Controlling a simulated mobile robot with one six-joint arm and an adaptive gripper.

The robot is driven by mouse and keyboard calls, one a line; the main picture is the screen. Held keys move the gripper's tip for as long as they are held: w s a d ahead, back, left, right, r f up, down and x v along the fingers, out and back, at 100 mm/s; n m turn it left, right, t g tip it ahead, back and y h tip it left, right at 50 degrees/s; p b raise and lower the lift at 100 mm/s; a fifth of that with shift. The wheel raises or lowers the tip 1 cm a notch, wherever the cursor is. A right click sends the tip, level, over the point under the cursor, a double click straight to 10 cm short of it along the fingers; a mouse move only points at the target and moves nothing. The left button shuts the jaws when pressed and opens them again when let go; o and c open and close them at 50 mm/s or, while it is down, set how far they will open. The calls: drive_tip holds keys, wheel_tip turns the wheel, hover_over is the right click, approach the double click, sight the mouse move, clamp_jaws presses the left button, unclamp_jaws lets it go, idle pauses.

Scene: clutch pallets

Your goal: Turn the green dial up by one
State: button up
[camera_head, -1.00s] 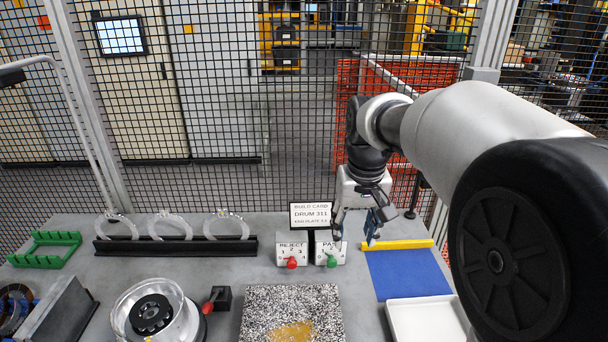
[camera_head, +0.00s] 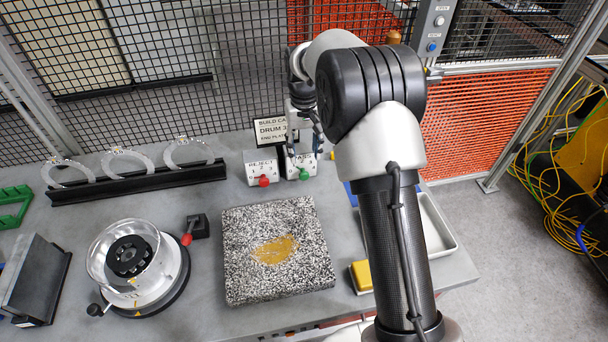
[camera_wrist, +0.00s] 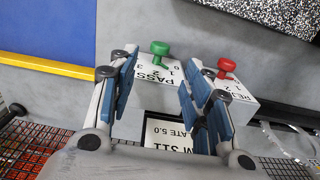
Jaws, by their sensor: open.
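The green dial (camera_head: 304,174) sticks out from the front of the white PASS box (camera_head: 298,162) at the back of the table. In the wrist view the green dial (camera_wrist: 159,47) shows beyond my fingertips, with the box's numbers beside it. I cannot tell which number it points to. My gripper (camera_wrist: 160,64) is open, its blue-padded fingers spread to either side of the PASS box as seen from the wrist. No finger visibly holds the dial. In the head view my gripper (camera_head: 308,128) hangs above and behind the box, partly hidden by my arm.
The REJECT box with its red dial (camera_head: 264,181) stands close beside, and also shows in the wrist view (camera_wrist: 226,65). The build card sign (camera_head: 271,130) stands behind the boxes. A speckled slab (camera_head: 235,225) lies in front. A black rack (camera_head: 140,183) is left.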

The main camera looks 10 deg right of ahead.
sight(304, 173)
wheel_tip(304, 173, down, 10)
drive_tip(key=shift+r+b, duration=0.2)
drive_tip(key=shift+b, duration=0.85)
drive_tip(key=c, duration=1)
drive_tip(key=shift+c, duration=0.2)
